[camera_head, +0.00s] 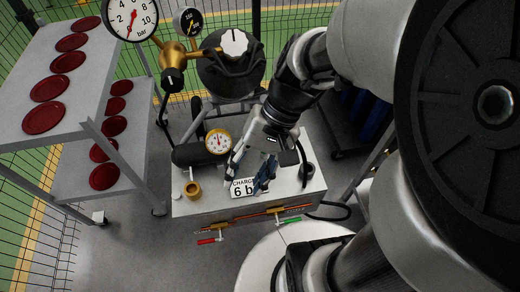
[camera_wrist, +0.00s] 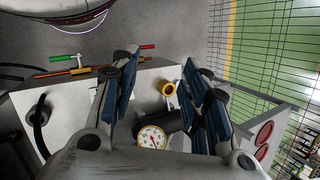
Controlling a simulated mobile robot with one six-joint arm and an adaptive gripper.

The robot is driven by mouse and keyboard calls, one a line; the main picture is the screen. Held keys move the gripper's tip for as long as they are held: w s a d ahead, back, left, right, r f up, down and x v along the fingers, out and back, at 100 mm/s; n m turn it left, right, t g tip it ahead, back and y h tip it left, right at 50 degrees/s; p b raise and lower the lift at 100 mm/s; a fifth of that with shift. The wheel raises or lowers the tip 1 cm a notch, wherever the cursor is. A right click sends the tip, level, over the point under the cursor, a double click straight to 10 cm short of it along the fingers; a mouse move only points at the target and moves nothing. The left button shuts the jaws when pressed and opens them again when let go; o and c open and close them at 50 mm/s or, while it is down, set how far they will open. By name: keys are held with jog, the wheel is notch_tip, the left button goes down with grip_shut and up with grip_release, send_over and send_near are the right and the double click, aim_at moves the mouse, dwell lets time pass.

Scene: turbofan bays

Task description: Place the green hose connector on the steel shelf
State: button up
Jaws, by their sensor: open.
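A small green-ended piece (camera_head: 292,220) with a metal stem sticks out at the front edge of the cart, right of centre; I take it as the green hose connector. In the wrist view the green piece (camera_wrist: 56,57) is at upper left. My gripper (camera_head: 249,183) is open and empty above the cart top, behind the connector and apart from it. Its blue finger pads (camera_wrist: 157,68) frame the wrist view. The steel shelf (camera_head: 92,75), a two-level grey rack, stands at the left; its edge also shows in the wrist view (camera_wrist: 252,100).
Several dark red discs (camera_head: 43,118) lie on both rack levels. The cart (camera_head: 215,206) carries gauges, a brass ring (camera_head: 193,190) and a charge label (camera_head: 243,188). A red-ended piece (camera_head: 206,241) sits at its front left. A wire fence (camera_head: 30,220) runs behind the rack.

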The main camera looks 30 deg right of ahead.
notch_tip(320, 180, up, 8)
jog(key=s+d+n+t+h, duration=0.2)
jog(key=n+t+h, duration=0.3)
jog(key=shift+s+d+f+n+t+h, duration=0.25)
jog(key=shift+s+n+t+h, duration=0.05)
jog(key=shift+n, duration=0.1)
